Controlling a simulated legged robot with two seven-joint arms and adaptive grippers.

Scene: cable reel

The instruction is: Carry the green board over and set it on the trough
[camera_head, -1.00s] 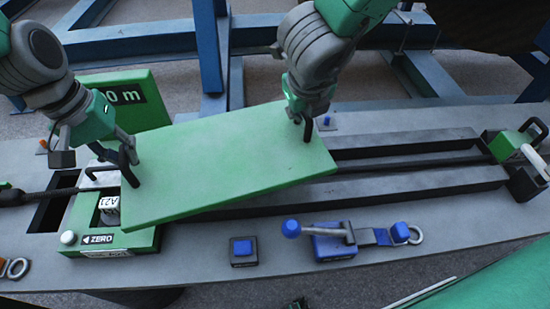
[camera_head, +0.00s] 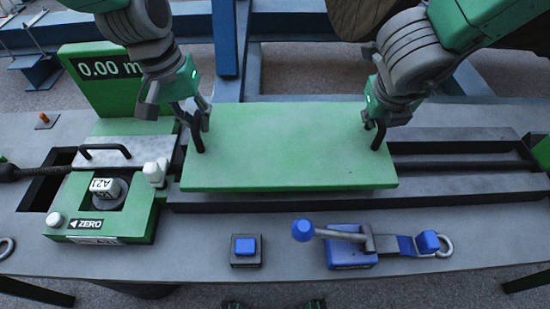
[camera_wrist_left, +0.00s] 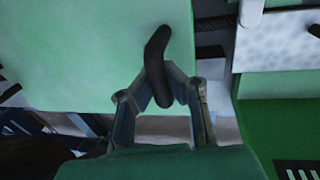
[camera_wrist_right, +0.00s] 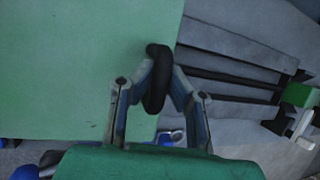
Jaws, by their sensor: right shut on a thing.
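The green board (camera_head: 285,145) lies flat over the left part of the long grey trough (camera_head: 450,182) in the head view, nearly square with its rails. I cannot tell if its underside touches the trough. My left gripper (camera_head: 198,118) is shut on the black handle at the board's left end; this handle also shows in the left wrist view (camera_wrist_left: 157,65). My right gripper (camera_head: 377,120) is shut on the black handle at the right end, also seen in the right wrist view (camera_wrist_right: 158,80). The trough beneath the board is hidden.
A green device (camera_head: 140,215) with a ZERO label and a white knob stands close to the board's left end. A blue button box (camera_head: 245,250) and a blue lever clamp (camera_head: 350,250) sit in front. A green display (camera_head: 105,85) stands behind left.

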